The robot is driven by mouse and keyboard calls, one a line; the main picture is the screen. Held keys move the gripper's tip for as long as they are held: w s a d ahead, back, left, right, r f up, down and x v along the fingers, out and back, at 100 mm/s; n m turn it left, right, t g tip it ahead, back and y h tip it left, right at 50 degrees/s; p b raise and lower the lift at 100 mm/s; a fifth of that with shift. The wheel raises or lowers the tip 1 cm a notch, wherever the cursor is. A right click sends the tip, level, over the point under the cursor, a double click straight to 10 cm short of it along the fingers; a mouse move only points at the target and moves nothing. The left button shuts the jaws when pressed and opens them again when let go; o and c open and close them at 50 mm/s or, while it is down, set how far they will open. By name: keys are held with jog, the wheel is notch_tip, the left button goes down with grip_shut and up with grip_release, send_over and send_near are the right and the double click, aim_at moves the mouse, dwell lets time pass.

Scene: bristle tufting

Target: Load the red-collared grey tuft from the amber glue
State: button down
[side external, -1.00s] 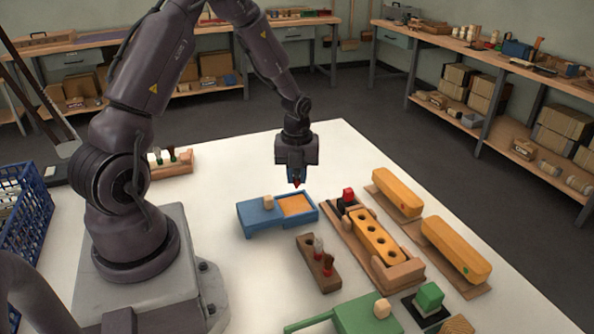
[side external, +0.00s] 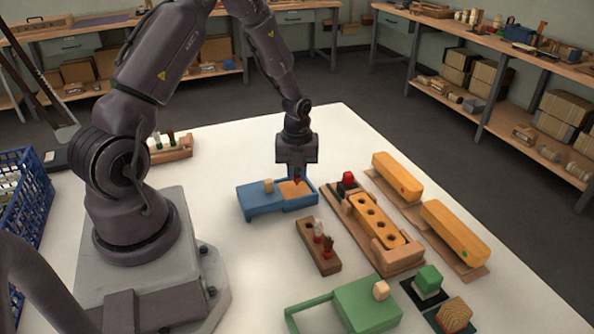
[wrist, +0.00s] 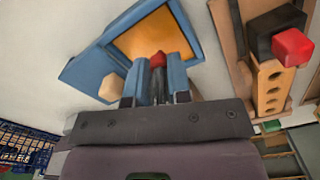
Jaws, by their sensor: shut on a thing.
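My gripper (side external: 296,177) is shut on the red-collared tuft (wrist: 158,60), whose red part shows between the fingers in the wrist view. The tuft is upright, its lower end over or in the amber glue (side external: 290,189) of the blue tray (side external: 262,206); I cannot tell if it touches the glue. Its grey bristles are hidden. The amber glue also shows in the wrist view (wrist: 130,40). The yellow block with a row of holes (side external: 376,219) sits in a wooden fixture right of the tray.
A wooden rack (side external: 318,247) holds a pale tuft and a dark red one. A red-topped black block (side external: 347,181) stands at the fixture's far end. Two yellow brush bodies (side external: 455,232) lie at the right. A green tray (side external: 367,304) is at the front.

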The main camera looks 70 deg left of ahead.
jog(key=shift+f, duration=0.6)
dwell(1.4)
jog(key=shift+r, duration=3.55)
